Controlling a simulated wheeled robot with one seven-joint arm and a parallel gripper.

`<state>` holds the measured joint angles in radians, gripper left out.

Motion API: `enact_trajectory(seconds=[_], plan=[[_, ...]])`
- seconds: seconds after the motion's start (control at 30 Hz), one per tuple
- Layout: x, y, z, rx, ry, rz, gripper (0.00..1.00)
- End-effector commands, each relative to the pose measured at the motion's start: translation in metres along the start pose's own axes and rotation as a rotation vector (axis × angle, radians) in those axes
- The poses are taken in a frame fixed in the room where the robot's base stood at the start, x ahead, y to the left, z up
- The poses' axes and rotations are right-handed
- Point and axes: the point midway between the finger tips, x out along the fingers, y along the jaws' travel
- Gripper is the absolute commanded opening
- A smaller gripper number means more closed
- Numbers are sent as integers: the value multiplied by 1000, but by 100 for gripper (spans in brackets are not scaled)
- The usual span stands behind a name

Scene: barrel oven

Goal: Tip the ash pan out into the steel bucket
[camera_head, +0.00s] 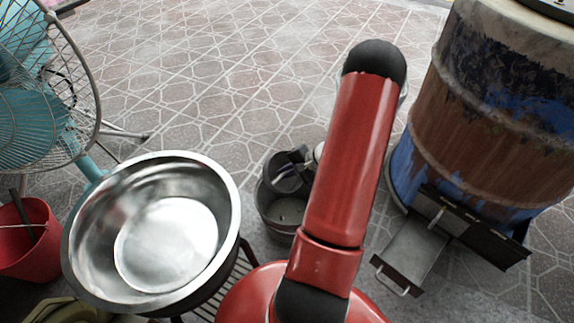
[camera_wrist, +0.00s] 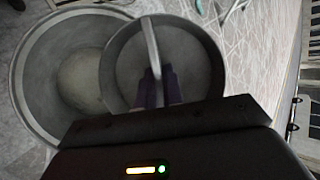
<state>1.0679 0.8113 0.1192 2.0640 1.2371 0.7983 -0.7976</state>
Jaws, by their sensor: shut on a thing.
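A rectangular metal tray with a wire handle (camera_head: 412,254), which looks like the ash pan, sticks out low from the barrel oven (camera_head: 405,170). My gripper (camera_wrist: 157,88) is shut on the strap handle of a round grey bucket-like vessel (camera_wrist: 120,72). In the head view this vessel (camera_head: 275,177) shows left of my red arm, partly hidden by it. A second round grey vessel (camera_wrist: 28,75) lies beside and partly behind it in the wrist view. It seems to be the open bucket (camera_head: 268,220) just below in the head view. I cannot tell what they contain.
A big shiny steel bowl (camera_head: 165,250) stands on a wire rack (camera_head: 238,278) at the left front. A teal fan (camera_head: 40,120) and a red bucket (camera_head: 25,245) are at the far left. The tiled floor (camera_head: 230,80) behind is clear.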

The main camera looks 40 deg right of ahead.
Motion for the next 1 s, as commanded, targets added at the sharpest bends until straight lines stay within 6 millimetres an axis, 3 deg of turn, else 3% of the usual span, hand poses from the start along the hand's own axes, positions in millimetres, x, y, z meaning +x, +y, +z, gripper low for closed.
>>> enact_trajectory(seconds=[0.53,1.0], plan=[[-1,-11,1,104,0,270,0],[8,-15,-3,255,-1,642,0]])
